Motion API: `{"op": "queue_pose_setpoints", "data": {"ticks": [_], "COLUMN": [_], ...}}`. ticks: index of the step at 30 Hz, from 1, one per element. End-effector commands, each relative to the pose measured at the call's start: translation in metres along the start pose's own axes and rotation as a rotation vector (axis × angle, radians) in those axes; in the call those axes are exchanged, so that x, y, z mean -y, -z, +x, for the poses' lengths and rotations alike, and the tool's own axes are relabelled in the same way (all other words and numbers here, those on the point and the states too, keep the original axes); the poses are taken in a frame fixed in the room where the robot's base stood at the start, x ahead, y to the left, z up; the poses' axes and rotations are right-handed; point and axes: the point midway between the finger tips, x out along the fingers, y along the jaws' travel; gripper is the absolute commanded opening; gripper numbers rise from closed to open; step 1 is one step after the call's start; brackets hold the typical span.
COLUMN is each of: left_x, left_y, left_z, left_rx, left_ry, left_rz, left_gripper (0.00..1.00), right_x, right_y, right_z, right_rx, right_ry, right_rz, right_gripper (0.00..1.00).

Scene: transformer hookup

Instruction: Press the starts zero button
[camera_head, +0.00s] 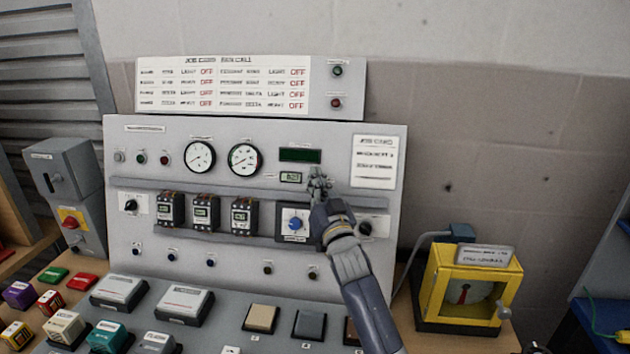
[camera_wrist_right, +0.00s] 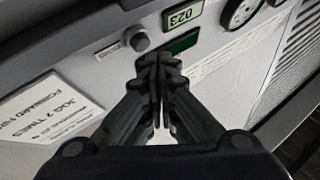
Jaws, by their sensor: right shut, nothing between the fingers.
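A small round grey button (camera_wrist_right: 137,39) sits on the panel beside the small lit counter display (camera_wrist_right: 182,14) in the right wrist view. A small label (camera_wrist_right: 109,51) is next to it; its text is too small to read, so I cannot confirm it is the starts zero button. My right gripper (camera_wrist_right: 158,68) is shut and empty, its fingertips just short of the button in the picture. In the head view my right gripper (camera_head: 318,178) is in front of the panel, right of the counter display (camera_head: 291,177), and hides the button. My left gripper is not in view.
The grey panel (camera_head: 140,265) carries two dials (camera_head: 199,156), breakers (camera_head: 206,212) and a blue knob (camera_head: 295,223). A job card (camera_head: 374,161) is right of the gripper. A yellow box (camera_head: 440,275) stands at right. Several coloured blocks (camera_head: 62,328) lie at front left.

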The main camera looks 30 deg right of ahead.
Motion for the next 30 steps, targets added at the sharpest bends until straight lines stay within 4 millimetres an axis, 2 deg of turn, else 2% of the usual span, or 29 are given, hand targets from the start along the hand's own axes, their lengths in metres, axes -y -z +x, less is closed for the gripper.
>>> {"op": "queue_pose_setpoints", "data": {"ticks": [30], "left_x": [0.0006], "left_y": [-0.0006], "left_z": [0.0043], "left_rx": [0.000], "left_ry": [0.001], "left_rz": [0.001], "left_gripper": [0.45], "right_x": [-0.0065], "right_y": [-0.0056], "right_z": [0.0089], "right_rx": [-0.001], "right_ry": [0.000], "right_rz": [-0.001], "right_gripper": [0.00]}}
